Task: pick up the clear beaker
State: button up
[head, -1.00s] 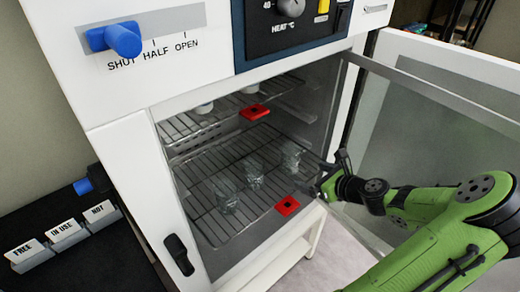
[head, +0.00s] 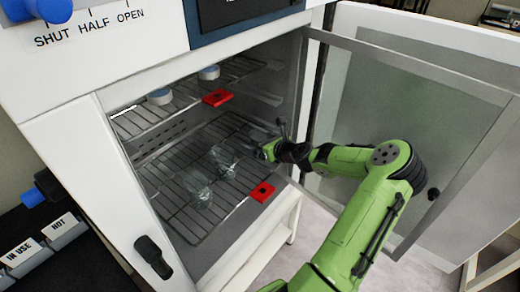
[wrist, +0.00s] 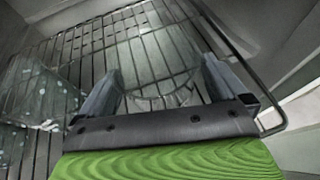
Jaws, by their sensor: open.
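Several clear glass vessels stand on the lower wire rack of the open dryer. One clear beaker (head: 199,192) is at the front left of the group, and another (head: 224,161) is behind it. A third clear vessel, partly hidden by my gripper in the head view, shows faintly between the fingers in the wrist view (wrist: 174,98). My gripper (head: 272,138) is inside the chamber at the right, open, with a finger on either side of that vessel (wrist: 158,85). Contact cannot be told. Another clear vessel (wrist: 38,98) is at the left of the wrist view.
Red tags sit on the upper rack (head: 216,97) and lower rack edge (head: 262,192). The open door (head: 420,130) stands to the right, close to my arm. The chamber's left wall is near the front-left vessel.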

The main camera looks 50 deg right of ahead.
jog(key=shift+w+f, duration=0.1)
jog(key=shift+w, duration=0.2)
jog(key=shift+s, duration=0.15)
jog(key=shift+c, duration=0.2)
jog(key=c, duration=1)
notch_tip(320, 180, up, 10)
jog(key=p, duration=0.3)
jog(key=shift+c, duration=0.2)
